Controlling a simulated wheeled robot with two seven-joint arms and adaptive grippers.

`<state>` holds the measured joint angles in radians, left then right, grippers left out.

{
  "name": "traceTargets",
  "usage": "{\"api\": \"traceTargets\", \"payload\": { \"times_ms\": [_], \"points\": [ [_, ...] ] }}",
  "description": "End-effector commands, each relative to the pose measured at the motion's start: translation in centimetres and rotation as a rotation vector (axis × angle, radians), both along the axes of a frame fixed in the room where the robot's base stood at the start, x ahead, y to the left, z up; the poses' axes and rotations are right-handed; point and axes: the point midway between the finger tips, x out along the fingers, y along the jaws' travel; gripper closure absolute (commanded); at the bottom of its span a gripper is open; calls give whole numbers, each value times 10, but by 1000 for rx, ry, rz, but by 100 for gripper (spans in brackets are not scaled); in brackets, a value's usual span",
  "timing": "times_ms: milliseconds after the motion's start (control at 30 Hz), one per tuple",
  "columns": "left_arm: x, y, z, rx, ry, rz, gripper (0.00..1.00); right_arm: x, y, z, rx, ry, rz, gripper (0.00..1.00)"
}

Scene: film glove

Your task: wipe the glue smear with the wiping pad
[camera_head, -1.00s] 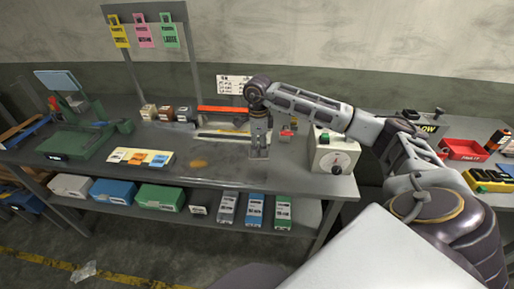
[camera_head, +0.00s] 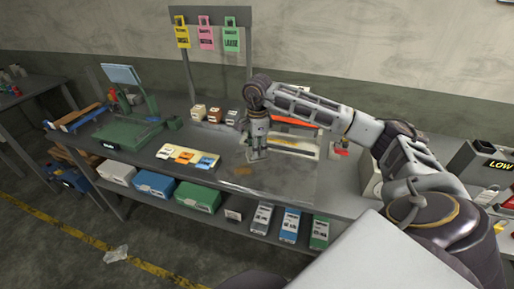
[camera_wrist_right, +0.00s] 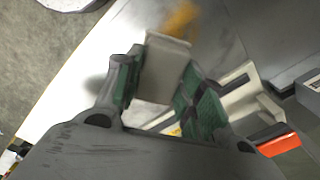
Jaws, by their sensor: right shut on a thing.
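The glue smear is an amber patch (camera_head: 243,171) on the grey bench top in the head view. In the right wrist view the smear (camera_wrist_right: 181,20) lies just past the held pad. My right gripper (camera_head: 257,157) is low over the bench, just right of and behind the smear. In the wrist view its green-lined fingers (camera_wrist_right: 160,85) are shut on a pale block, the wiping pad (camera_wrist_right: 166,70). I cannot tell whether the pad touches the bench. My left gripper is not in view.
A white board with colored cards (camera_head: 188,157) lies left of the smear. Small boxes (camera_head: 214,115) stand behind it. A green press (camera_head: 128,130) is at the left end. An orange-edged sealer (camera_head: 293,122) is behind my right gripper. The bench right of the smear is clear.

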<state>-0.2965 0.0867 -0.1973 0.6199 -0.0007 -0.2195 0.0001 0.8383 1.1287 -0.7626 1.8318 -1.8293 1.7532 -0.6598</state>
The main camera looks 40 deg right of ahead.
Motion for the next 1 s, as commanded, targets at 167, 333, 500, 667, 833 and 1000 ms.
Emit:
{"api": "traceTargets", "payload": {
  "times_ms": [167, 333, 500, 667, 833, 1000],
  "points": [
    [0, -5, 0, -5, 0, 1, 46, -1, 1, 0, 1, 4, 52, 80],
    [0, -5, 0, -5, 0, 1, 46, -2, 1, 0, 1, 8, 101, 80],
    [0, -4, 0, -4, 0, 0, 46, -3, 1, 0, 0, 10, 148, 80],
    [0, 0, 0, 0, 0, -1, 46, -3, 1, 0, -1, 11, 179, 80],
    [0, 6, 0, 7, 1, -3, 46, -3, 1, 0, 0, 10, 187, 80],
    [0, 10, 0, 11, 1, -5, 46, -3, 1, 0, 0, 10, 186, 80]
  ]
}}
